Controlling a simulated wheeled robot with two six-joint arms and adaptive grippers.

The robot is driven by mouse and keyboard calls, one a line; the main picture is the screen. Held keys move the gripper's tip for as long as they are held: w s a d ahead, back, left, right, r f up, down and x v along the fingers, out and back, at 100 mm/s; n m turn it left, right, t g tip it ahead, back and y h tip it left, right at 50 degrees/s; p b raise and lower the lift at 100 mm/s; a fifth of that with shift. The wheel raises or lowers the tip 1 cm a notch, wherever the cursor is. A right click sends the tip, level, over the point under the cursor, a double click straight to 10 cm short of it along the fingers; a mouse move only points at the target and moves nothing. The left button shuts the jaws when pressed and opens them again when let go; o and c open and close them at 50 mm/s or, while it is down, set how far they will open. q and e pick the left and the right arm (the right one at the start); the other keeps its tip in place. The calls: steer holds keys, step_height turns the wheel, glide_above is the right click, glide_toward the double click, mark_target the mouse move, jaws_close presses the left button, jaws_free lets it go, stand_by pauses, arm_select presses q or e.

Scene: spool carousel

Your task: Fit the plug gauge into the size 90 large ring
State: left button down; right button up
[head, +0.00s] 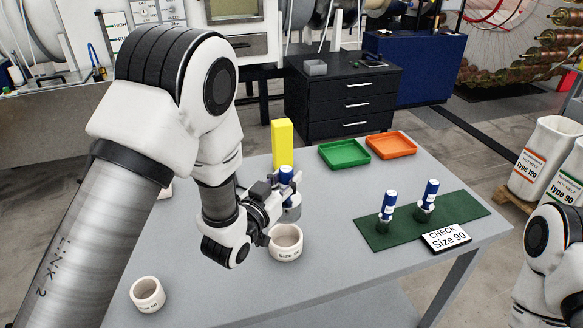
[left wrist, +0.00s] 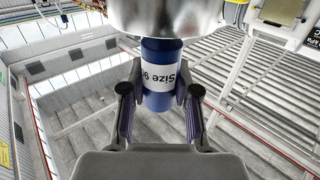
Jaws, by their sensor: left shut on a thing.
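My left gripper (head: 279,194) is shut on the blue handle of a plug gauge (head: 291,212), whose wide metal end points down. The cream ring marked Size 90 (head: 286,252) stands on the grey table, open side up. The gauge's metal end appears just behind or above its far rim; I cannot tell the exact gap. A smaller cream ring (head: 147,300) stands at the front left. My right gripper is out of view.
A yellow block (head: 283,143), green tray (head: 344,153) and orange tray (head: 391,146) are behind. Another pale object (head: 165,190) is mostly hidden by my left arm.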

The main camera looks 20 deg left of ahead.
mark_target(285, 201)
arm_select(q)
steer(key=shift+s+r, duration=0.3)
steer(key=shift+s, duration=0.3)
steer(key=shift+s+r, duration=0.25)
steer(key=shift+s, duration=0.3)
steer(key=f+b, duration=0.1)
steer(key=f, duration=0.1)
steer(key=w+f+b, duration=0.1)
steer(key=f+b, duration=0.1)
steer(key=shift+w, duration=0.15)
steer(key=shift+s+f+b, duration=0.25)
steer(key=shift+f+b, duration=0.55)
steer(key=shift+b, duration=0.15)
steer(key=shift+w+f, duration=0.3)
steer(key=shift+f, duration=0.2)
steer(key=shift+r, duration=0.1)
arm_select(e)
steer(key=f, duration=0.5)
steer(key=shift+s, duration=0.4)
arm_select(q)
steer(key=shift+s, duration=0.2)
steer(key=shift+w+b, duration=0.1)
steer(key=shift+b, duration=0.2)
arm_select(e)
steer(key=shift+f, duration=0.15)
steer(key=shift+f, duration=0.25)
